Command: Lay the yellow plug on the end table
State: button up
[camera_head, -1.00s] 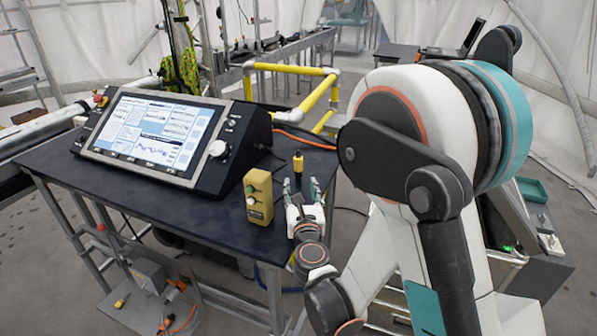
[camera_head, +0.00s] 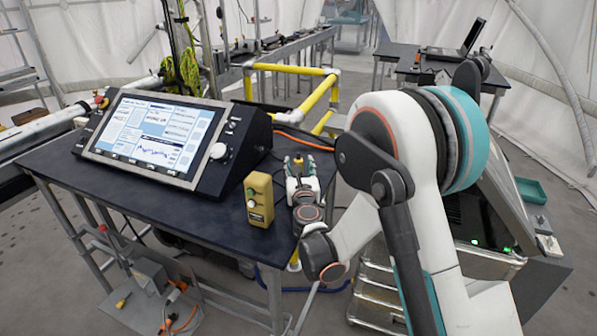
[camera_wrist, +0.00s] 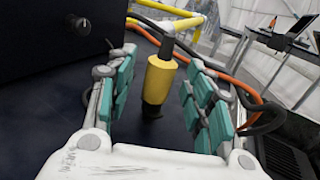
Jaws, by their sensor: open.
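The yellow plug (camera_head: 298,159) with a black tip and dark upper end stands upright on the dark tabletop, near its right edge. In the wrist view the plug (camera_wrist: 160,78) is between the teal finger pads, with a gap on both sides. My gripper (camera_wrist: 164,92) is open around it and does not hold it. In the head view my gripper (camera_head: 299,168) hides the plug's lower part. The frames do not say which table is the end table; a dark table (camera_head: 398,52) with a laptop stands at the back right.
A yellow control box (camera_head: 259,199) with buttons stands just left of my gripper. A large console with a screen (camera_head: 150,135) fills the table's left part. Orange cables (camera_head: 305,141) and a yellow pipe frame (camera_head: 318,97) lie behind the plug. Open floor lies between the tables.

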jog(key=shift+w+a, duration=0.15)
jog(key=shift+w, duration=0.65)
jog(key=shift+c, duration=0.2)
grip_shut()
jog(key=shift+r, duration=0.15)
